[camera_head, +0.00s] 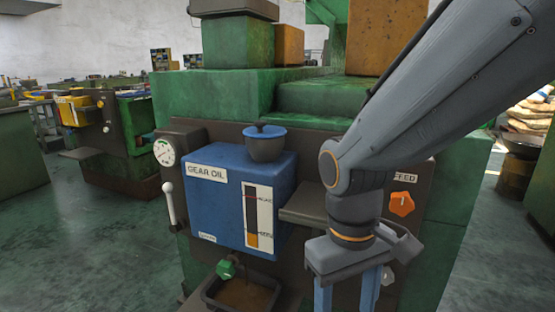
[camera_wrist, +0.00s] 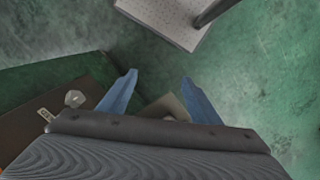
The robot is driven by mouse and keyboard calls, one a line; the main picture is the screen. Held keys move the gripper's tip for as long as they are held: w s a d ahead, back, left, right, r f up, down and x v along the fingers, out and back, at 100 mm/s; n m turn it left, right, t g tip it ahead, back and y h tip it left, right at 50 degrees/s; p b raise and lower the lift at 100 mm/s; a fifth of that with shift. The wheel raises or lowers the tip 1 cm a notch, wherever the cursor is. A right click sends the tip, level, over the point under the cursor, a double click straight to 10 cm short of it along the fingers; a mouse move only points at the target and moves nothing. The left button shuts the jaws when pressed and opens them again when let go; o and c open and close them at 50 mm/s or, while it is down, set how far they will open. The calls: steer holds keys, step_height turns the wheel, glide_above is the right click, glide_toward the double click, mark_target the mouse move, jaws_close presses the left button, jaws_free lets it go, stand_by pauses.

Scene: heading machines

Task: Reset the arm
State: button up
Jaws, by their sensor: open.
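My arm reaches in from the upper right in the head view. My gripper (camera_head: 348,292) hangs downward in front of the machine's panel, right of the gear oil box; its fingertips are cut off by the bottom edge. In the wrist view my gripper (camera_wrist: 159,80) shows two blue fingers spread apart, with nothing between them. The floor and a machine edge lie below it.
A drip tray (camera_head: 241,299), a white-knobbed lever (camera_head: 169,203), a gauge (camera_head: 164,152) and an orange knob (camera_head: 401,204) are nearby. Open floor (camera_head: 80,230) lies left.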

steer(key=d+r+m+p, duration=0.4)
steer(key=d+r+p, duration=0.4)
steer(key=p, duration=0.7)
steer(key=shift+w+r+m+t+y, duration=0.15)
steer(key=shift+r+m+t+y, duration=0.2)
steer(key=shift+r, duration=0.3)
